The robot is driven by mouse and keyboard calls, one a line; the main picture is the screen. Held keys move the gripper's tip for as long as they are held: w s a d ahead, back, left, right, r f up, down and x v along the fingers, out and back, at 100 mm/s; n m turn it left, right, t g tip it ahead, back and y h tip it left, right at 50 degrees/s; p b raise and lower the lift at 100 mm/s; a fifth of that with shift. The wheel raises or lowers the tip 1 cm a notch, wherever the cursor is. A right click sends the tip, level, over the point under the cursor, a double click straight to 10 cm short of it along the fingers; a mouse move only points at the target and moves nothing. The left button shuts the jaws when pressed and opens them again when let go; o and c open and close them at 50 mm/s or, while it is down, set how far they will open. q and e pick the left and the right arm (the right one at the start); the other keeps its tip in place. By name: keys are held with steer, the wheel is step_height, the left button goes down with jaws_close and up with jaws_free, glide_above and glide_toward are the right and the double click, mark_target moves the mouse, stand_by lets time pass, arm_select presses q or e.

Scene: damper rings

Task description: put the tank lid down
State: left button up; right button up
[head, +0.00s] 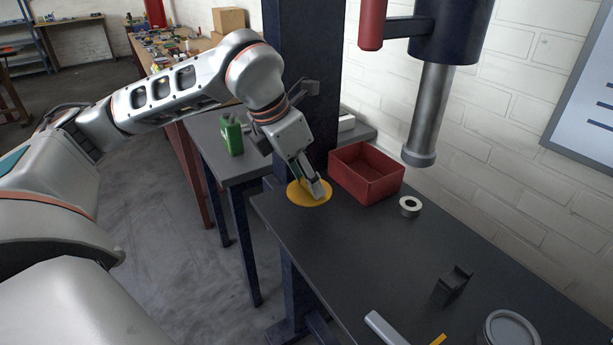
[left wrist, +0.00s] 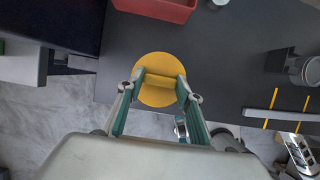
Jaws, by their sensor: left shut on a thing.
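The tank lid is a yellow disc (head: 297,198) with a raised bar handle across its middle. In the head view it is at the far left corner of the dark workbench (head: 345,240), level with the bench top or slightly above it; I cannot tell whether it touches. My left gripper (head: 318,190) points down and is shut on the lid's handle. The left wrist view shows the yellow lid (left wrist: 158,62) flat between the fingers (left wrist: 160,90), near the bench edge. My right gripper is not seen.
A red open box (head: 368,175) stands just right of the lid, with a pale ring (head: 410,206) beyond. A dark bracket (head: 453,284) and a grey round container (head: 511,329) stand nearer. A press ram (head: 428,115) hangs above. The bench middle is clear. A green bottle (head: 232,135) stands left.

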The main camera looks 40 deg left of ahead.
mark_target(306, 190)
arm_select(q)
step_height(306, 190, down, 3)
steer(key=shift+f+b, duration=0.2)
steer(key=shift+b, duration=0.6)
steer(key=shift+f+b, duration=0.35)
steer(key=shift+f, duration=0.45)
steer(key=shift+f, duration=0.1)
steer(key=shift+f+b, duration=0.35)
steer(key=shift+f, duration=0.3)
steer(key=shift+f, duration=0.2)
